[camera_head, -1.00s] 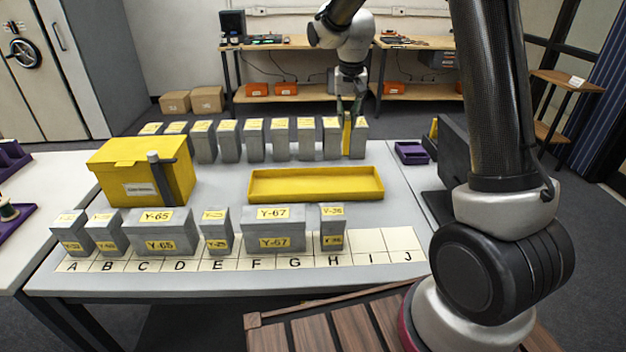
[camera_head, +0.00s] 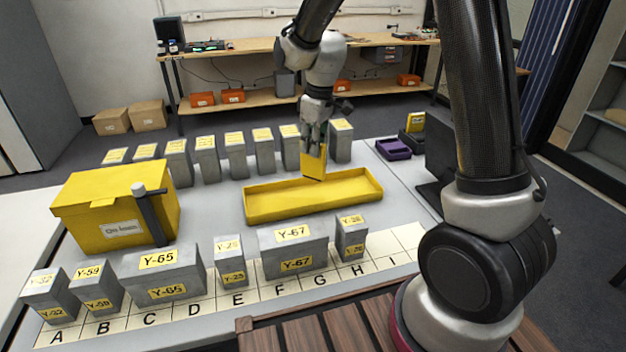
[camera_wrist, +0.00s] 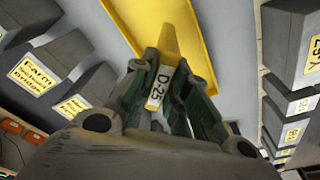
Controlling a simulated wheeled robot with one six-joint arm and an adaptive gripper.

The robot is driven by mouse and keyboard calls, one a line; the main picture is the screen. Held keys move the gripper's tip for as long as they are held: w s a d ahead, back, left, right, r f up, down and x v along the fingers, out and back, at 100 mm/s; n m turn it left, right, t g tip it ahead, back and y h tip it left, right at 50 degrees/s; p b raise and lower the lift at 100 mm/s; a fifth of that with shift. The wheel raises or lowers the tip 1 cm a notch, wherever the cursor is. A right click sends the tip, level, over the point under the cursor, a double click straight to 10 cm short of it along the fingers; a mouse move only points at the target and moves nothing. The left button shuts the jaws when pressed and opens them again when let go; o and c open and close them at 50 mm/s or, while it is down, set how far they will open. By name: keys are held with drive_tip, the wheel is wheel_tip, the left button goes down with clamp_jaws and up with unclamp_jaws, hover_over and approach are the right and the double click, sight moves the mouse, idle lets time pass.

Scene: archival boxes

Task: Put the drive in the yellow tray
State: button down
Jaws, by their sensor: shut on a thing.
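My gripper (camera_head: 315,133) is shut on a yellow drive (camera_head: 313,162), held upright above the far edge of the yellow tray. In the wrist view the drive (camera_wrist: 163,62) shows a white label reading D-25 between the fingers (camera_wrist: 165,85). The yellow tray (camera_head: 270,218) is a long, shallow, empty tray lying on the grey table. The tray also shows in the wrist view (camera_wrist: 205,50), beyond the drive. I cannot tell whether the drive's lower end touches the tray.
A row of grey boxes (camera_head: 237,155) stands behind the tray. Labelled grey boxes, including Y-65 (camera_head: 165,277) and Y-67 (camera_head: 293,252), stand in front on a lettered strip. A yellow lidded box (camera_head: 85,212) is at left. A purple tray (camera_head: 393,149) and dark monitor (camera_head: 440,165) are at right.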

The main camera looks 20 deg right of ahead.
sight(312, 175)
wheel_tip(312, 175, down, 7)
drive_tip(key=shift+r, duration=0.1)
idle(0.4)
drive_tip(key=c, duration=1.4)
unclamp_jaws()
